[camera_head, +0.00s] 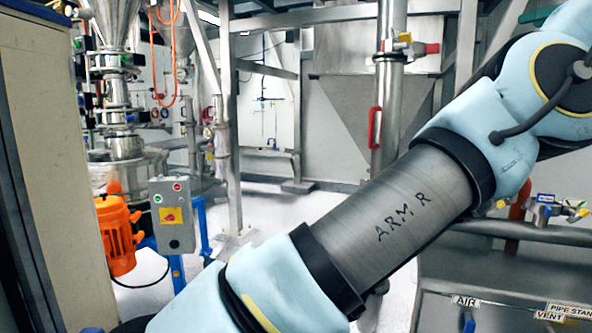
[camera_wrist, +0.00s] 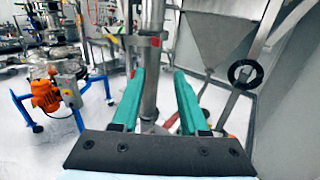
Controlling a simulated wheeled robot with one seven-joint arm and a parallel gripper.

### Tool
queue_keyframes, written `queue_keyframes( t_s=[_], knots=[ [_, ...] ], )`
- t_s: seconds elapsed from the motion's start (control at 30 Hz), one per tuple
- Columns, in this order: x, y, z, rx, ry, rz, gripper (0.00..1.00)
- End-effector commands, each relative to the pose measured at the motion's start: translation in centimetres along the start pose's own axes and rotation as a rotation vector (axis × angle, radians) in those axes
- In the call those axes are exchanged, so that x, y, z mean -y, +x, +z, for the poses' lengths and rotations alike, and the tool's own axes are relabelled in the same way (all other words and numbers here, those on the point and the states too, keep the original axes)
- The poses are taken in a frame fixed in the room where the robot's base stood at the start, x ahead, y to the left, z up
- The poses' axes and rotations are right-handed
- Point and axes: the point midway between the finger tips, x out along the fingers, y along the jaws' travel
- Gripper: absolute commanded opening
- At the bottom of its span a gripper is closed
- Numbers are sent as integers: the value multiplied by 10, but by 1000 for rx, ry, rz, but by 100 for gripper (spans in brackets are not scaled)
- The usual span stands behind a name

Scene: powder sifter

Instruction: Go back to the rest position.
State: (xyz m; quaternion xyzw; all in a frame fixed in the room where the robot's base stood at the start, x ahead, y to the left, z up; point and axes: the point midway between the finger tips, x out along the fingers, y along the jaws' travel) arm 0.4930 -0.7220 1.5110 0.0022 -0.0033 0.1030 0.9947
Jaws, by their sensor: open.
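My gripper (camera_wrist: 160,82) shows in the wrist view with two green fingers held well apart. It is open and nothing is between the fingers; a vertical steel pipe (camera_wrist: 151,60) shows behind the gap. In the head view my arm crosses from the upper right to the lower left, and my gripper is outside that picture. The powder sifter machine (camera_head: 123,148) with its steel column stands at the left in the head view, with an orange motor (camera_head: 118,236) beside it.
A grey control box (camera_head: 172,214) stands on a blue frame (camera_head: 203,225) near the motor. A hopper (camera_head: 355,115) and a pipe with a red handle (camera_head: 375,128) stand behind my arm. A cabinet (camera_head: 45,150) is close at the left. The white floor (camera_head: 270,215) between is clear.

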Motion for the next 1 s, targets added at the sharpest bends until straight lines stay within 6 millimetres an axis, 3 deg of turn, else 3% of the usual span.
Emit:
queue_keyframes(
  t_s=[0.43,0.7,0.77,0.87,0.97,1.0],
  knots=[
    [18,34,43,262,226,-74,44],
    [38,69,62,538,577,-141,44],
    [43,82,58,614,709,-159,44],
    [47,112,36,746,996,-199,44],
    [39,149,-10,843,1327,-261,44],
    [31,165,-34,868,1460,-293,44]
  ],
)
